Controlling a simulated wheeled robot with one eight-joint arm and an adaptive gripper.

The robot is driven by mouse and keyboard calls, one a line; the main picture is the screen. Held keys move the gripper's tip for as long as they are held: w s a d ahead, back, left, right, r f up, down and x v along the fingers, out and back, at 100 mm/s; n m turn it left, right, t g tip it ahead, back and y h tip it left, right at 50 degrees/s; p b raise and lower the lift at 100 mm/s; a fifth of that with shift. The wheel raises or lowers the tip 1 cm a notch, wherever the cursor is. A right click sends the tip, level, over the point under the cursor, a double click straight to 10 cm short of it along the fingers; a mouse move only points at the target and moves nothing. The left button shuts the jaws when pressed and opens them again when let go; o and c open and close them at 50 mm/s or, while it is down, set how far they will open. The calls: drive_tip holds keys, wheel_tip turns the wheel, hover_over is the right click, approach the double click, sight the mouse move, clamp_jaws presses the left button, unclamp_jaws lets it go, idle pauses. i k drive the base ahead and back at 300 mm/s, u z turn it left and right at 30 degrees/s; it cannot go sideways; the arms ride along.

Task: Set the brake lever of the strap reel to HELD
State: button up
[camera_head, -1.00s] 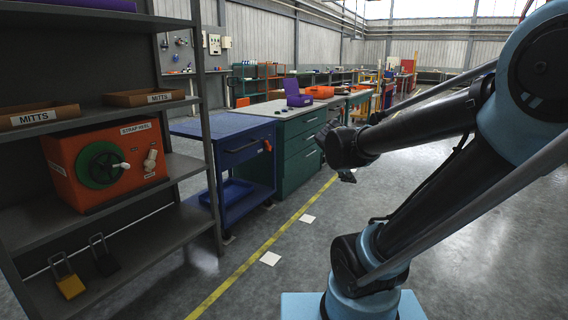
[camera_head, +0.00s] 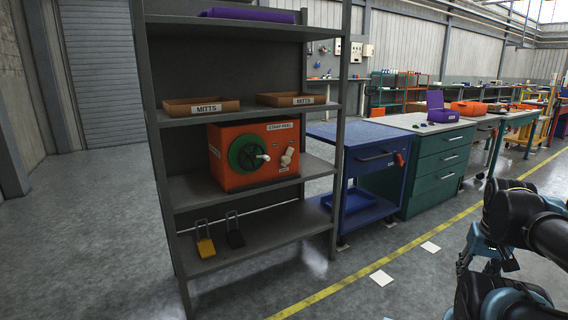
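The strap reel is an orange box (camera_head: 228,166) with a "STRAP REEL" label, standing on the middle shelf of the grey rack. On its front are a green wheel (camera_head: 243,150) with a pale handle and, to the right, a small cream brake lever (camera_head: 287,157). A small label sits under the lever, too small to read. The lever tilts up and slightly right. My gripper (camera_head: 492,266) appears at the right edge, over the floor, well apart from the reel. Its fingers are small and dark, and their opening cannot be made out.
The grey shelf rack (camera_head: 255,245) has uprights on both sides of the reel. Two "MITTS" trays (camera_head: 203,106) sit on the shelf above. A blue cart (camera_head: 372,170) stands right of the rack. Floor in front is clear.

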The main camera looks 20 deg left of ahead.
sight(285, 159)
drive_tip(key=u, duration=1.15)
